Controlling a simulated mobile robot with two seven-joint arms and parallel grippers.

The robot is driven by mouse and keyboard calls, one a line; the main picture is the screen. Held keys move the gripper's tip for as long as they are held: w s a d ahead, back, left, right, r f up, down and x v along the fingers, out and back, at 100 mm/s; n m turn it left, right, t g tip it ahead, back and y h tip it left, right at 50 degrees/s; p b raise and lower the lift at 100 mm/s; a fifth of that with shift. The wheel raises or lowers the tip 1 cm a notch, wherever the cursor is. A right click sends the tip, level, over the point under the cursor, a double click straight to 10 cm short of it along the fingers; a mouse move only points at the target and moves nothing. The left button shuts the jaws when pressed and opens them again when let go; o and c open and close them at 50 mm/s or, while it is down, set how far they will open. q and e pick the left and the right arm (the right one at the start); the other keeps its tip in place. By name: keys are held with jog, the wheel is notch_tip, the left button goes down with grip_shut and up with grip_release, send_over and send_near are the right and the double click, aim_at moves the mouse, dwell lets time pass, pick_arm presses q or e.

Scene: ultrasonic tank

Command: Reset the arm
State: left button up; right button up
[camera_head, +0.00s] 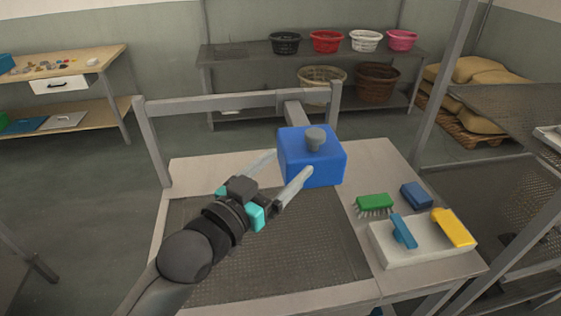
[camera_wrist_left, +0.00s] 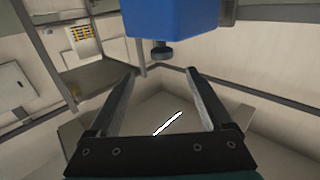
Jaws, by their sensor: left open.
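My left gripper (camera_head: 290,164) reaches in from the lower left over the sink table, with its two long pale fingers spread apart. In the head view the fingertips overlap the left and front edges of a blue block-like unit (camera_head: 325,165) with a grey knob (camera_head: 315,138) on it. In the left wrist view my left gripper (camera_wrist_left: 161,72) is open with nothing between the fingers. The blue unit (camera_wrist_left: 170,18) and its knob (camera_wrist_left: 161,50) show beyond the fingertips. I cannot tell whether a finger touches it. My right gripper is not in view.
Below the arm is a dark mesh-like tank surface (camera_head: 330,255). To the right are a green brush (camera_head: 374,202), a blue block (camera_head: 416,195) and a white tray (camera_head: 400,250) with blue and yellow tools. A grey frame (camera_head: 153,150) rises at the left.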

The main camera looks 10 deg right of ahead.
pick_arm(q)
jog(key=shift+f, duration=0.1)
jog(key=s+a+f+n+g+y, duration=0.25)
jog(key=s+a+f+y, duration=0.2)
jog(key=a+f, duration=0.35)
jog(key=s+a+f+n+g+y, duration=0.2)
jog(key=s+a+f+g+y, duration=0.15)
jog(key=s+a+f, duration=0.45)
jog(key=s+a+f+n+g+y, duration=0.3)
jog(key=s+a+f+y, duration=0.25)
jog(key=s+a, duration=0.35)
notch_tip(320, 180, down, 26)
jog(key=s+d+g+b, duration=0.1)
jog(key=s+d+b, duration=0.15)
jog(key=b, duration=0.25)
jog(key=s+a+f+g+b, duration=0.1)
jog(key=s+a+f+b, duration=0.1)
jog(key=s+f, duration=0.6)
jog(key=s+a+f+b, duration=0.1)
jog(key=s+f+b, duration=0.2)
jog(key=s+f, duration=0.5)
notch_tip(320, 180, down, 5)
jog(key=shift+a+r+m+g+h+b, duration=0.2)
jog(key=shift+a+m+g+h+b, duration=0.15)
jog(key=shift+m+g, duration=0.1)
